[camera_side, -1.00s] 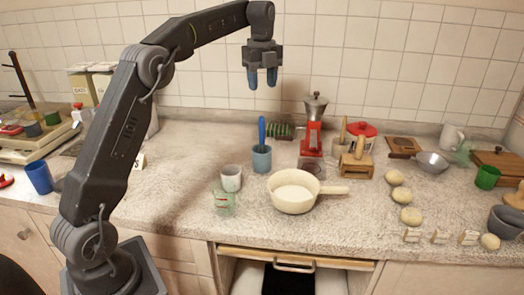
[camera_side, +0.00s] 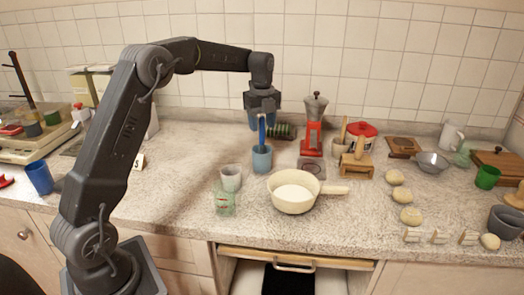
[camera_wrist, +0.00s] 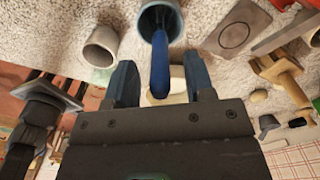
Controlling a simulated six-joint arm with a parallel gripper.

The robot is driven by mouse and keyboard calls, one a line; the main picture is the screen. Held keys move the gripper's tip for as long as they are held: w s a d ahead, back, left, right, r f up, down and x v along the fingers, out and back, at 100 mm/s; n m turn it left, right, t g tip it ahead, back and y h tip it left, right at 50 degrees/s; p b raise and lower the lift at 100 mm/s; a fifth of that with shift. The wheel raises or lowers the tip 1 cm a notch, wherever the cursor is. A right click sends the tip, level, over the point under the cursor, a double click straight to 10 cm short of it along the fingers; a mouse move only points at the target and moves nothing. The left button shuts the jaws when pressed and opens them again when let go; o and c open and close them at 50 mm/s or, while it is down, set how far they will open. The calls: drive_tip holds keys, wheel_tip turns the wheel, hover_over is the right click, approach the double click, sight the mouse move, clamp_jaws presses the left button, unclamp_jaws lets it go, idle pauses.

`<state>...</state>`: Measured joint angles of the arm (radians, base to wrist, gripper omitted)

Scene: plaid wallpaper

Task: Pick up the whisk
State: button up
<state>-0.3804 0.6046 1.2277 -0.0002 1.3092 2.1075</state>
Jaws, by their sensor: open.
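The whisk (camera_side: 262,132) shows as a blue handle standing up in a blue-grey cup (camera_side: 262,160); its lower end is hidden inside the cup. In the wrist view the handle (camera_wrist: 159,72) points toward me from the cup (camera_wrist: 146,22). My gripper (camera_side: 262,118) is just above the cup, at the upper part of the handle. In the wrist view the two fingers of my gripper (camera_wrist: 162,78) are apart, with the handle between them and a gap on each side.
A cream pan (camera_side: 293,205), a whitish cup (camera_side: 231,178) and a clear glass (camera_side: 225,204) stand in front of the blue-grey cup.

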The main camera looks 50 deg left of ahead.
drive_tip(key=shift+f, duration=0.7)
drive_tip(key=shift+c, duration=0.4)
clamp_jaws()
